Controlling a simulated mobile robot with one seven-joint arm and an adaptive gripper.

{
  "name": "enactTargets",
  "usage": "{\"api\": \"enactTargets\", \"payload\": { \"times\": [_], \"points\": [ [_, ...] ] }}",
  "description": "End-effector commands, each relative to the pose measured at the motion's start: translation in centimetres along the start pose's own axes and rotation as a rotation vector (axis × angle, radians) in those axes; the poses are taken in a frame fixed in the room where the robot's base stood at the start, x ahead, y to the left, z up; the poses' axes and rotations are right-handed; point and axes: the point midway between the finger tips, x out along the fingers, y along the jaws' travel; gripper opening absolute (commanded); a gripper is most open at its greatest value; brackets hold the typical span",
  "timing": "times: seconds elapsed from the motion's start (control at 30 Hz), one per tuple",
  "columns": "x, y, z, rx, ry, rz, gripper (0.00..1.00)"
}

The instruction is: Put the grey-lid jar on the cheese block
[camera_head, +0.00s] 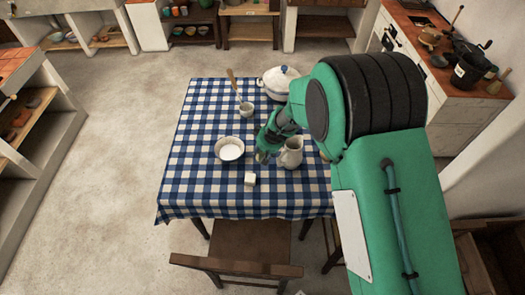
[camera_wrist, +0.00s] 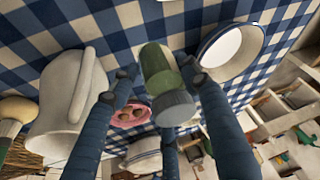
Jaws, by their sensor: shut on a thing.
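The grey-lid jar, a greenish jar (camera_wrist: 158,70) with a grey lid (camera_wrist: 173,108), is between the fingers of my gripper (camera_wrist: 157,75) in the wrist view. My gripper is shut on it, and the jar looks tilted in this view. In the head view my gripper (camera_head: 265,151) is over the table, between the white bowl and the white pitcher; the jar is hard to make out there. A small pale block (camera_head: 250,179), which looks like the cheese block, sits on the cloth just below and left of my gripper. Its top looks bare.
The white pitcher (camera_head: 291,153) stands close right of my gripper and the white bowl (camera_head: 229,149) to its left. The checked cloth (camera_head: 190,195) is clear at front left.

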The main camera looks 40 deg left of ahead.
Motion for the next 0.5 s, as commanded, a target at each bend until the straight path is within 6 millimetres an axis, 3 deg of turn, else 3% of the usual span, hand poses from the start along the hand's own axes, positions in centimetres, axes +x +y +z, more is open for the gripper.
{"api": "enactTargets", "payload": {
  "times": [0.27,0.5],
  "points": [
    [-0.4,-0.3,0.4,-0.015,-0.003,-0.005,0.16],
    [-1.9,-1.7,2.1,-0.071,-0.013,-0.025,0.16]
  ]
}}
